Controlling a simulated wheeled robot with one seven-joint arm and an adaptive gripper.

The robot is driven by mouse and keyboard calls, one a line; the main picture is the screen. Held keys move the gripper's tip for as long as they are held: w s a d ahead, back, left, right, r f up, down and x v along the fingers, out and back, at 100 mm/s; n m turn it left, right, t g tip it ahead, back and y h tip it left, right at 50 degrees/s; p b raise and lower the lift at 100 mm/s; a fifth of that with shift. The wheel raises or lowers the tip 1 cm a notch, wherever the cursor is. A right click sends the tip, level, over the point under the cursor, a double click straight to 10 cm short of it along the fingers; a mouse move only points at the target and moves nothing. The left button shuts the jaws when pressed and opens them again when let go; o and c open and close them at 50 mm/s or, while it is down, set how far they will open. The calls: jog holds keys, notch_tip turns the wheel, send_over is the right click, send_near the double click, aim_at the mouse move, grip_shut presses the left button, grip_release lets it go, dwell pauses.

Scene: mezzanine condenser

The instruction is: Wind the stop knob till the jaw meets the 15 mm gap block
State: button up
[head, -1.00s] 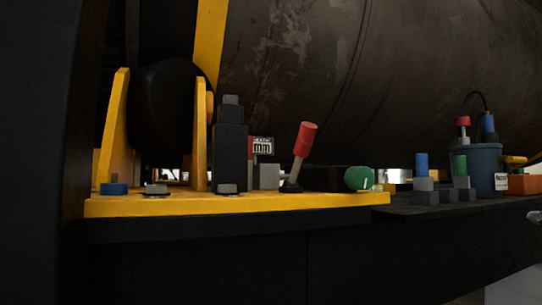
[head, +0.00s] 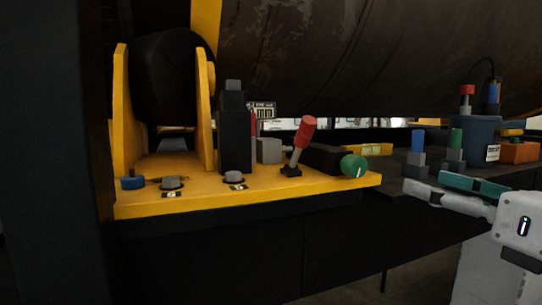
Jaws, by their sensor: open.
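The stop knob looks to be the green round knob (head: 353,166) with a white mark, at the right end of the yellow plate (head: 220,205) in the head view. A dark block (head: 322,157) sits just behind it. A grey block (head: 268,150) stands left of a red-handled lever (head: 303,140); I cannot tell whether it is the jaw or the gap block. A black upright post (head: 235,130) partly hides that area. My gripper (head: 440,190) is at the right, open and empty, its fingers pointing left toward the green knob and apart from it.
Blue-topped (head: 417,150) and green-topped (head: 456,145) pegs stand on the dark bench behind my gripper. A blue tub (head: 475,135) with tools and an orange box (head: 520,152) are further right. A large dark cylinder (head: 370,60) hangs above. Space in front of the plate is clear.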

aim_at(360, 169)
jog(key=p+x, duration=0.3)
jog(key=x, duration=1.1)
jog(key=shift+s+a+f+p, duration=0.1)
jog(key=shift+a+f+p, duration=0.1)
jog(key=shift+p, duration=0.1)
jog(key=shift+r, duration=0.1)
jog(key=c, duration=1.2)
